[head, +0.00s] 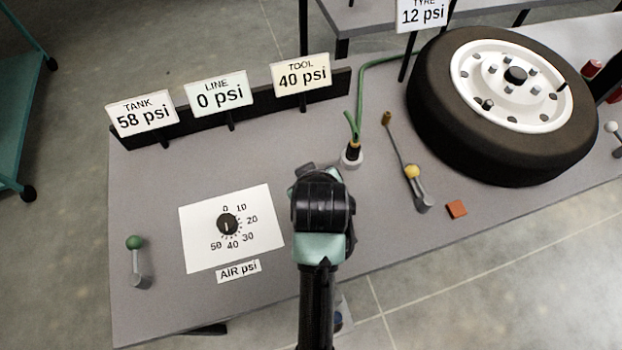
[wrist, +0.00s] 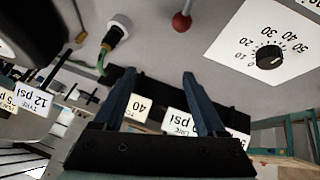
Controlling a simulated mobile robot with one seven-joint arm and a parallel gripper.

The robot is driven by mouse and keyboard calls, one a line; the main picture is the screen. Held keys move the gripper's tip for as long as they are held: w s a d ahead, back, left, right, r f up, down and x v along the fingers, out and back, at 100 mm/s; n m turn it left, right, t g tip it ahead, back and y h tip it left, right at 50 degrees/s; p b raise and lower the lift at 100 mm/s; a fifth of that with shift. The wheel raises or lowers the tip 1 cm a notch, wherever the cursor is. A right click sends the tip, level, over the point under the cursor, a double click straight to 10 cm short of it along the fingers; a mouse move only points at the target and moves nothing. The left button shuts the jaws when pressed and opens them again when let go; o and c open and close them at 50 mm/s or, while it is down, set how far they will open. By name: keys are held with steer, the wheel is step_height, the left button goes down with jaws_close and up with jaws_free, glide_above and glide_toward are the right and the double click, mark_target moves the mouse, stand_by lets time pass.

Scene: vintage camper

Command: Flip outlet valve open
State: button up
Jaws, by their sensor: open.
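No label marks the outlet valve, so I cannot tell which lever it is. A red-knobbed lever (wrist: 181,22) stands on the bench beside the dial in the wrist view; my arm hides it in the head view. A green-knobbed lever (head: 135,243) stands at the bench's left end. A yellow-knobbed lever (head: 412,172) stands right of my arm. My gripper (wrist: 159,75) is open and empty, its blue fingers apart and touching no lever. In the head view my arm covers the fingers.
A black dial (head: 227,223) sits on a white plate left of my arm. Signs read TANK 58 (head: 142,117), LINE 0 (head: 220,96) and TOOL 40 psi (head: 302,76). A green hose (head: 361,95) runs behind. A tyre (head: 430,130) and an orange block (head: 457,209) lie right.

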steer(key=s+g+p, duration=0.2)
steer(key=s+p, duration=0.1)
steer(key=s, duration=0.1)
steer(key=x, duration=1.3)
steer(key=shift+s+a+f+b, duration=0.1)
steer(key=shift+a+f+b, duration=0.1)
steer(key=shift+f+b, duration=0.2)
jaws_close()
stand_by(0.8)
